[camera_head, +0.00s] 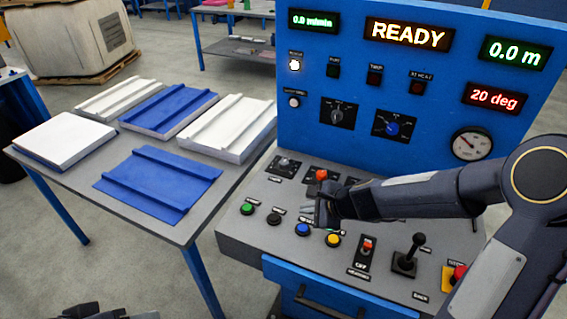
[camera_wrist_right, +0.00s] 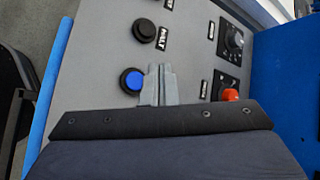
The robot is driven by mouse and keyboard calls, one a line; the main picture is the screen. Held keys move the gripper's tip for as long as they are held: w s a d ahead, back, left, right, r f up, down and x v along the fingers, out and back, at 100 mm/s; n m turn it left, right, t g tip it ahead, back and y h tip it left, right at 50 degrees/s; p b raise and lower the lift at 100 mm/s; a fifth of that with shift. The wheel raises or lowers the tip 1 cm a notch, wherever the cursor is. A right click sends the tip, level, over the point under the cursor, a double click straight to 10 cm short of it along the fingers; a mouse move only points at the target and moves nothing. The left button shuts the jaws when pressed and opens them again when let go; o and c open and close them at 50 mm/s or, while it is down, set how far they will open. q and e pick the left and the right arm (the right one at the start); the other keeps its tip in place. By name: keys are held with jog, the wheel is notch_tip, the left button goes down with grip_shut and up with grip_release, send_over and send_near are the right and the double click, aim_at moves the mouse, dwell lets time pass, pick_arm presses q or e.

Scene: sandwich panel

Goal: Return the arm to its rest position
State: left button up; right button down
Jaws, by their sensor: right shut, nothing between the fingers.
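My right arm reaches in from the right in the head view. Its gripper (camera_head: 318,212) is over the sloped control desk (camera_head: 245,222), near the blue button (camera_head: 302,229) and just below the red-topped switch (camera_head: 320,175). In the right wrist view the right gripper (camera_wrist_right: 158,72) has its fingers together with nothing between them, beside the blue button (camera_wrist_right: 132,81). I cannot tell whether it touches the desk. My left gripper (camera_head: 108,312) shows only in part at the bottom left edge; its fingers are unclear.
The desk carries green (camera_head: 247,208), black (camera_head: 273,219) and yellow (camera_head: 333,240) buttons, a joystick (camera_head: 408,258) and a red emergency button (camera_head: 457,274). The blue upright panel (camera_head: 425,100) reads READY. A table (camera_head: 85,180) with white and blue panels stands left.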

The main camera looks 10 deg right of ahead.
jog(key=s+d+r+n, duration=0.1)
jog(key=s+r+n, duration=0.9)
jog(key=s+r, duration=0.15)
jog(key=s+d+n+h, duration=0.1)
jog(key=s+d+n, duration=0.1)
jog(key=s+n, duration=0.2)
jog(key=s+d+n+g+p, duration=0.1)
jog(key=s+d+n, duration=0.1)
jog(key=s, duration=0.9)
jog(key=shift+s+f+n+g+h, duration=0.3)
jog(key=shift+f+n+h, duration=0.15)
jog(key=shift+n, duration=0.45)
